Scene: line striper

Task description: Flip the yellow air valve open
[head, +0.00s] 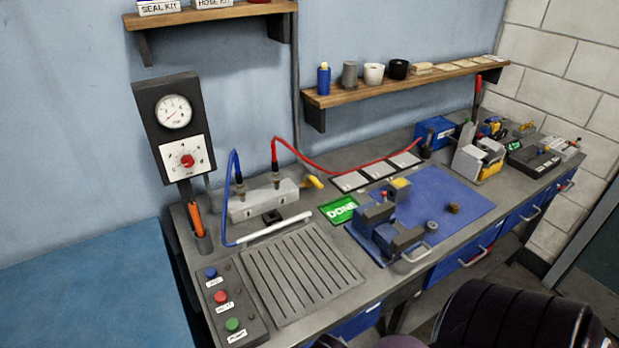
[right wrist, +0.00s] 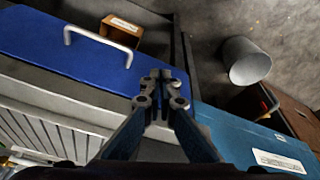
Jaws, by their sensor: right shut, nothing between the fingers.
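The yellow air valve (head: 313,182) is a small lever at the right end of the grey manifold block (head: 262,203) on the bench, in the head view. A blue hose (head: 232,185) and a red hose (head: 330,168) rise from the block's fittings. My right gripper (right wrist: 161,76) shows only in the right wrist view, shut and empty, in front of the bench's blue drawers and well away from the valve. My left gripper is not in view.
A gauge panel (head: 174,128) stands left of the block. A slatted grate (head: 302,272), a button box (head: 228,305) and a green DONE sign (head: 340,210) lie nearby. A blue vise-like fixture (head: 372,238) stands to the right. The right wrist view shows a grey bin (right wrist: 246,62) on the floor.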

